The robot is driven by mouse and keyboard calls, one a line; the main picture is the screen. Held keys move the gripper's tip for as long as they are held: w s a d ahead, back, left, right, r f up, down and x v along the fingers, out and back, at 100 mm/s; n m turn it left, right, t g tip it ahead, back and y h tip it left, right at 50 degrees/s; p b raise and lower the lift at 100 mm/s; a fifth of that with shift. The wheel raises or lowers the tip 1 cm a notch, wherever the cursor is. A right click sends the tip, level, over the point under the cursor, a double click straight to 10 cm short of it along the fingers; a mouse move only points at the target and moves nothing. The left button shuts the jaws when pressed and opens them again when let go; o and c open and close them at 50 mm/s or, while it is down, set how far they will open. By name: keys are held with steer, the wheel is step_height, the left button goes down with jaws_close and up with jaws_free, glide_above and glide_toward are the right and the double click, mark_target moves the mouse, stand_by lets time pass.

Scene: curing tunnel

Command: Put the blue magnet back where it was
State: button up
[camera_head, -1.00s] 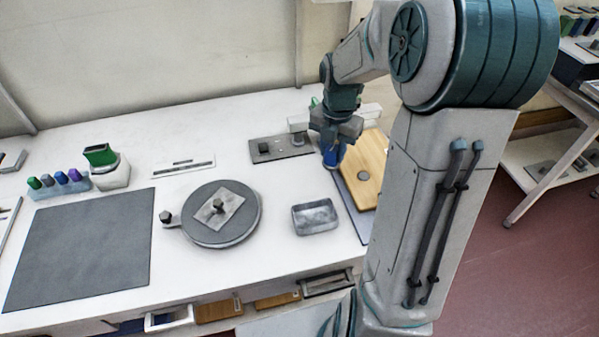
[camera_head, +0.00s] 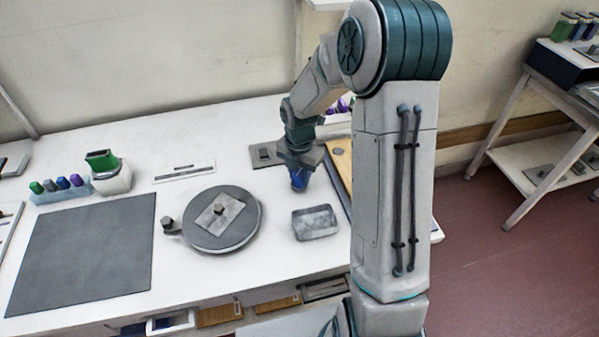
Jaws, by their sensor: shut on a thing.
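My gripper (camera_head: 299,172) points down over the white bench and is shut on a blue piece that looks like the blue magnet (camera_head: 299,182). Only the lower part of the magnet shows beneath the fingers. It is above and left of the grey tray (camera_head: 315,223); I cannot tell its exact height over the bench. At the far left, a pale blue rack (camera_head: 62,195) holds green, dark, blue-grey and purple pegs in a row.
A round grey turntable (camera_head: 221,238) bears a plate with a knob. A dark mat (camera_head: 82,252) lies at left, with a white pot with a green top (camera_head: 110,178) behind it. A wooden board (camera_head: 341,160) is partly hidden by my arm. Bare bench lies around the tray.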

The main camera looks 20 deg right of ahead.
steer(key=shift+f, duration=0.2)
steer(key=o, duration=1.1)
steer(key=shift+r, duration=0.1)
